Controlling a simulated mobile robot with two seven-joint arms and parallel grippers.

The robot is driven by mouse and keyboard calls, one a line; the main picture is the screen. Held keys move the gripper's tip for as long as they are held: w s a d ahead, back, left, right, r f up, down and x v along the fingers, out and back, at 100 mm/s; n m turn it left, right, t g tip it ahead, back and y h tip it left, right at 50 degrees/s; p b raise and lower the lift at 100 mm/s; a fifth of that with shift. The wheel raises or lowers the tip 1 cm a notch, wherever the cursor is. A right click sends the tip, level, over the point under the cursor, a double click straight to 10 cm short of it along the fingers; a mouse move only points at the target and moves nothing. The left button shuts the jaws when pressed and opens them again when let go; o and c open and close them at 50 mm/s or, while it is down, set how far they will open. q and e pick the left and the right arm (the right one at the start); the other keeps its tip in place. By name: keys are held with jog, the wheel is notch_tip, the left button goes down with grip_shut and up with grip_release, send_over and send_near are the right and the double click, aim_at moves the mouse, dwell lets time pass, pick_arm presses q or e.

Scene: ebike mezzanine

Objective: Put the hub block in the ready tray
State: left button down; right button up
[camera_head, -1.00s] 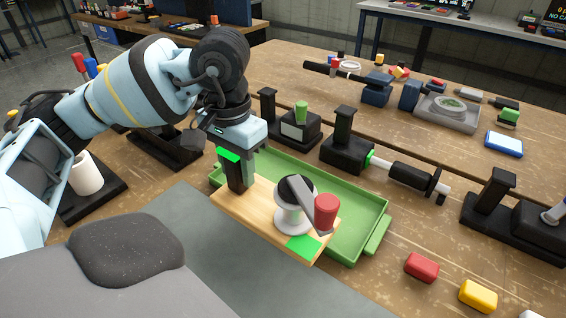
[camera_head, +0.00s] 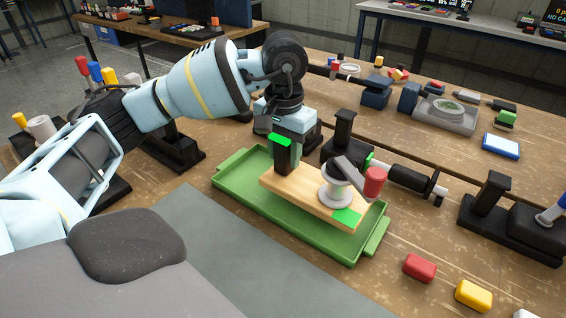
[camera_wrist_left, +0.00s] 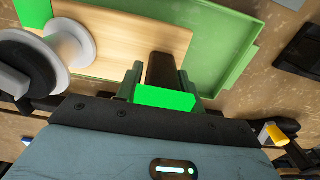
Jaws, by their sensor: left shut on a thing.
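The hub block is a pale wooden board (camera_head: 300,193) with a white spool (camera_head: 339,194), a grey crank with a red knob (camera_head: 374,181), a green patch (camera_head: 346,217) and a dark upright grip. My left gripper (camera_head: 285,166) is shut on that dark grip at the board's left end. The green ready tray (camera_head: 238,201) lies directly beneath the block. I cannot tell whether the board touches its floor. In the left wrist view the board (camera_wrist_left: 130,45) shows over the tray (camera_wrist_left: 232,45), with the dark grip between the fingers. My right gripper is not in view.
Black fixtures (camera_head: 408,178) stand close behind the tray, and another (camera_head: 515,218) stands at right. A red block (camera_head: 420,268) and a yellow block (camera_head: 473,295) lie at front right. A grey mat (camera_head: 200,240) lies flat in front of the tray.

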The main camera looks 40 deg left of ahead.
aim_at(283, 164)
pick_arm(q)
jog(key=shift+f, duration=1.55)
jog(key=shift+f, duration=0.15)
jog(key=c, duration=0.9)
grip_release()
jog(key=shift+s, duration=0.1)
notch_tip(283, 164, up, 12)
jog(key=shift+r+p, duration=0.1)
jog(key=shift+p, duration=0.2)
